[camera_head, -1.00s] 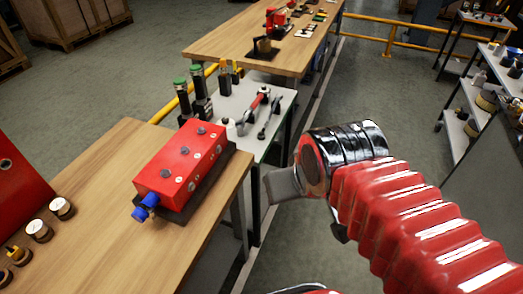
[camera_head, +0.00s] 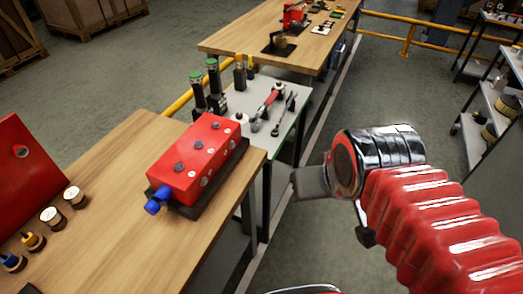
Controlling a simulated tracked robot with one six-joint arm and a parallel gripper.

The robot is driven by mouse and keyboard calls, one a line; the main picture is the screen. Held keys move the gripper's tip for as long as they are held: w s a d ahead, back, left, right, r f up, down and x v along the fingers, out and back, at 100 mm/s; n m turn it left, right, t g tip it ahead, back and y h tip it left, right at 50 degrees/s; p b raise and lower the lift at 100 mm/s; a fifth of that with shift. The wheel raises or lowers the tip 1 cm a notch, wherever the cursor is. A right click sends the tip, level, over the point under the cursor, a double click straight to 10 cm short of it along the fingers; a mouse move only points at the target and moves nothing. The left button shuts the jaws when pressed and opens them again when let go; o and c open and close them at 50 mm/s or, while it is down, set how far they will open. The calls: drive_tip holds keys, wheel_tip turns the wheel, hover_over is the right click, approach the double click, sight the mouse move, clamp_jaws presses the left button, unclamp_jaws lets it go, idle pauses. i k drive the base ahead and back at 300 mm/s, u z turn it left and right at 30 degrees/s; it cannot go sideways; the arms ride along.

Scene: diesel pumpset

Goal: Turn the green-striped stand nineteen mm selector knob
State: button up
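Two dark upright stands with green tops, (camera_head: 197,92) and (camera_head: 214,82), stand side by side at the left end of a grey side table (camera_head: 240,100). I cannot tell which one, if either, is the green-striped stand. No nineteen mm marking or selector knob can be made out at this size. My red arm with its chrome wrist comes in from the right. My gripper (camera_head: 308,182) shows as a grey piece left of the wrist, right of the side table and apart from the stands. Its fingers cannot be told apart, and I see nothing held.
A red block with blue fittings (camera_head: 195,160) sits on the near wooden bench (camera_head: 110,190), with gauges (camera_head: 75,196) to its left. Tools (camera_head: 266,108) lie on the side table. A farther wooden bench (camera_head: 235,38) stands behind. Open floor (camera_head: 375,90) lies right of the benches.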

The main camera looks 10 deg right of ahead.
sight(240, 115)
drive_tip(key=z, duration=0.15)
drive_tip(key=k, duration=0.5)
drive_tip(key=z, duration=0.6)
drive_tip(key=k, duration=0.8)
drive_tip(key=z, duration=0.05)
drive_tip(key=i, duration=1.35)
drive_tip(key=u, duration=1.05)
drive_tip(key=i, duration=0.9)
drive_tip(key=u, duration=0.55)
